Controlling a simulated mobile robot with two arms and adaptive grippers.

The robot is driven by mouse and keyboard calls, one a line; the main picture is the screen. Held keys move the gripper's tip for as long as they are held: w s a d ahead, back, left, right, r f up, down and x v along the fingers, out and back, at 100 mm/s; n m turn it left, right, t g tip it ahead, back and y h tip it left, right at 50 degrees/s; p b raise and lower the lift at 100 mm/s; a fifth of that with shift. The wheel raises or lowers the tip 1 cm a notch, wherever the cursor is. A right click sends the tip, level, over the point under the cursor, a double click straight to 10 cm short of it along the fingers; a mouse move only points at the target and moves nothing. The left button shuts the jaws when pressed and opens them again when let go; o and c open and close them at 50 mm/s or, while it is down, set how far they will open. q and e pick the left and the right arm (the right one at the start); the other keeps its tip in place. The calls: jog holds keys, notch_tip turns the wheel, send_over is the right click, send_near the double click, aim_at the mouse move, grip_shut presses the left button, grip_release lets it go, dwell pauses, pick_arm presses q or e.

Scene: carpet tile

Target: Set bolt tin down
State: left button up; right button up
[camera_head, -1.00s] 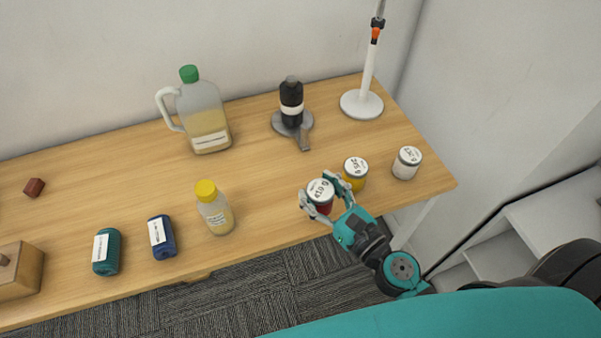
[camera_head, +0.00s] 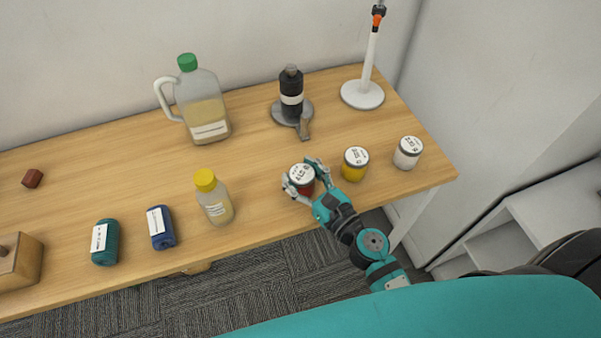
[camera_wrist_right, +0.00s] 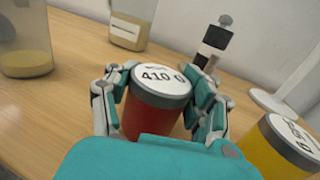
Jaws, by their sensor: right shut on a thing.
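A red tin with a grey rim and a white lid label (camera_head: 302,177) is between the fingers of my right gripper (camera_head: 305,178). In the right wrist view the same red tin (camera_wrist_right: 155,105) stands upright with "410" on its lid, and fingers press on both sides of it. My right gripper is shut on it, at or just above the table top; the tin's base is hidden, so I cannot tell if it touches. A yellow tin (camera_head: 354,165) and a white tin (camera_head: 408,153) stand to its right. My left gripper is not in view.
The wooden table (camera_head: 260,190) has bare room left of the red tin.

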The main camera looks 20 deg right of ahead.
jog(key=o, duration=1.6)
jog(key=shift+f, duration=0.15)
jog(key=shift+o, duration=0.3)
jog(key=shift+s, duration=0.1)
jog(key=b+v, duration=0.5)
jog(key=v, duration=0.6)
jog(key=shift+s+r+b, duration=0.25)
jog(key=shift+s+b, duration=0.05)
jog(key=shift+s, duration=0.1)
jog(key=shift+d, duration=0.1)
